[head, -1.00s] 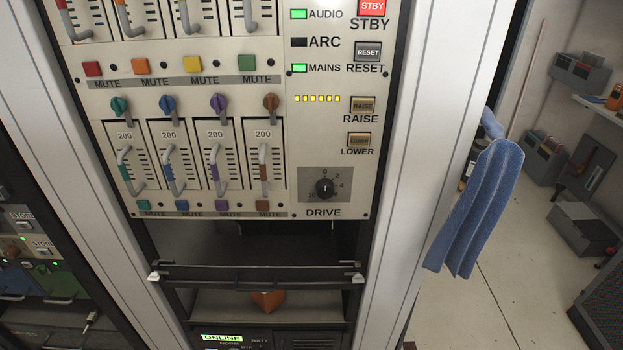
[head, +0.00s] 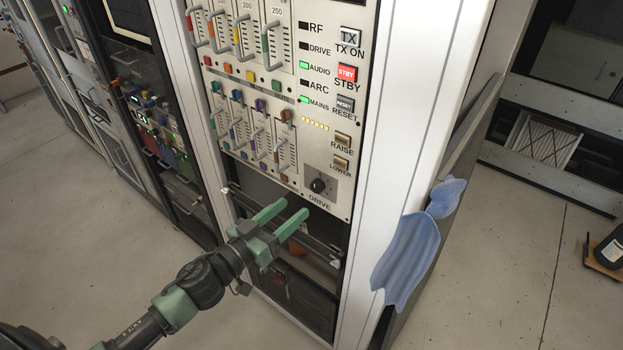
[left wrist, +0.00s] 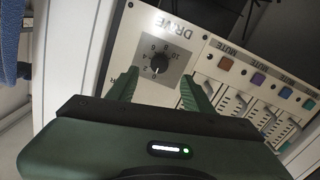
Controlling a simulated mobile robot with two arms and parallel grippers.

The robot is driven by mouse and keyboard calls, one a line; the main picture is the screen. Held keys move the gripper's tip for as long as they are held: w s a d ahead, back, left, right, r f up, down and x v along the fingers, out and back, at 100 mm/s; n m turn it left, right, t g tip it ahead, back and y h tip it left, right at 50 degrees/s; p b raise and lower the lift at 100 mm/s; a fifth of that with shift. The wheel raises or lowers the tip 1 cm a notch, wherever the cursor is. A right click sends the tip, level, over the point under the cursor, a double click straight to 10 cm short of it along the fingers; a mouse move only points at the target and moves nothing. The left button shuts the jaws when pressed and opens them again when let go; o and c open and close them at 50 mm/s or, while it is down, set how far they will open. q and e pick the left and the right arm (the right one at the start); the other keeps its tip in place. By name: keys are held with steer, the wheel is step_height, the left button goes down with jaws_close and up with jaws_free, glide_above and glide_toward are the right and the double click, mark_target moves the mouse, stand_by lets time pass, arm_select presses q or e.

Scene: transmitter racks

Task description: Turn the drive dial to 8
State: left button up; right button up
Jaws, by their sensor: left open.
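The drive dial (head: 318,185) is a black round knob on a grey square plate, low on the rack's cream panel above the word DRIVE. In the left wrist view the dial (left wrist: 160,63) appears upside down, with its scale numbers around it. Its white mark seems to point near 0, but it is small. My left gripper (head: 296,208) is open and empty, with green fingers pointing at the panel just below and left of the dial. In the left wrist view the dial shows between and beyond the fingertips (left wrist: 160,88), apart from them. My right gripper is not seen.
RAISE (head: 342,141) and LOWER (head: 340,163) buttons sit above the dial, and faders with coloured knobs to its left. A dark rail (head: 325,252) crosses the open bay below. A blue cloth (head: 408,258) hangs at right. Open floor lies around the rack.

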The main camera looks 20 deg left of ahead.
mark_target(314, 188)
arm_select(q)
steer(key=x, duration=0.2)
steer(key=p+x, duration=0.1)
steer(key=x, duration=0.1)
steer(key=r+p+x, duration=0.1)
steer(key=x, duration=0.2)
steer(key=shift+w+d+f, duration=0.1)
steer(key=shift+w+f, duration=0.1)
steer(key=shift+w, duration=0.2)
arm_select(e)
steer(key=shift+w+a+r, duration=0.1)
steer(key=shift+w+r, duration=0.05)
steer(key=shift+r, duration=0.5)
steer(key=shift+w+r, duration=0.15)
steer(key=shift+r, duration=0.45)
arm_select(q)
steer(key=shift+c, duration=0.3)
jaws_close()
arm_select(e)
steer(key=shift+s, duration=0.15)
